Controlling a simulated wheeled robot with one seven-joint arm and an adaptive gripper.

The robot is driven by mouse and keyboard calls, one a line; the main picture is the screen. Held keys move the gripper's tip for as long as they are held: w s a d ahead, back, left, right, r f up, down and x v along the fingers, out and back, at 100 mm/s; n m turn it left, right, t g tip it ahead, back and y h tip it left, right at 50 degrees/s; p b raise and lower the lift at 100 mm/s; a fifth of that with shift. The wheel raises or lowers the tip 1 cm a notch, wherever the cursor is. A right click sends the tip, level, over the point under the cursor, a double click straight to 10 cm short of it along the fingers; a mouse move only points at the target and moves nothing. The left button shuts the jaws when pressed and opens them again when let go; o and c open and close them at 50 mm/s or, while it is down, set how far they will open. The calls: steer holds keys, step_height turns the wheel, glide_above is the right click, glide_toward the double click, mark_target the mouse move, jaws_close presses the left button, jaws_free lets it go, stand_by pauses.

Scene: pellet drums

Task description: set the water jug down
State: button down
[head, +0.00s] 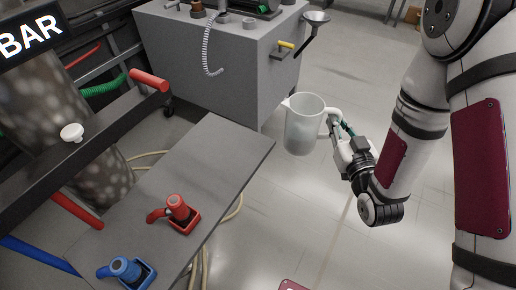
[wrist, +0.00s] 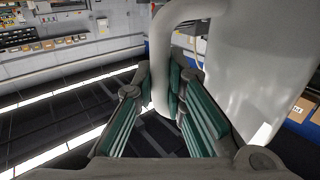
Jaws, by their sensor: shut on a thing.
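A white, slightly see-through water jug (head: 303,128) is held upright in the air, to the right of the grey bench top in the head view. My gripper (head: 342,128) is shut on its handle, which is on the jug's right side. In the wrist view the handle (wrist: 165,95) passes between the green-padded fingers of my gripper (wrist: 172,100), and the jug's body (wrist: 255,60) fills the upper right. The jug's base is clear of any surface. Its contents are hard to tell.
The grey bench top (head: 215,150) has a red holder (head: 180,217) and a blue holder (head: 127,271) near its front; its far part is bare. A grey cabinet (head: 225,65) with a hose and funnel stands behind. A speckled drum (head: 60,120) and dark rail are at left.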

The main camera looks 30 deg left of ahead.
steer(key=s+a+f+n+g+y+b, duration=0.2)
steer(key=s+a+n+g+y+b, duration=0.7)
steer(key=s+a, duration=0.7)
steer(key=shift+m+g+h, duration=0.4)
steer(key=shift+m+h, duration=0.2)
steer(key=shift+h, duration=0.3)
steer(key=shift+w+a+f+b, duration=0.7)
steer(key=shift+w+a+b, duration=0.9)
steer(key=shift+w, duration=0.85)
steer(key=shift+w+a+f+b, duration=0.75)
steer(key=shift+w+a+b, duration=0.85)
steer(key=shift+w, duration=0.9)
steer(key=shift+w+a+f+b, duration=0.7)
steer(key=shift+w+a+b, duration=0.9)
steer(key=shift+w, duration=0.85)
steer(key=c, duration=1.6)
jaws_free()
steer(key=shift+f, duration=0.15)
steer(key=shift+c, duration=0.2)
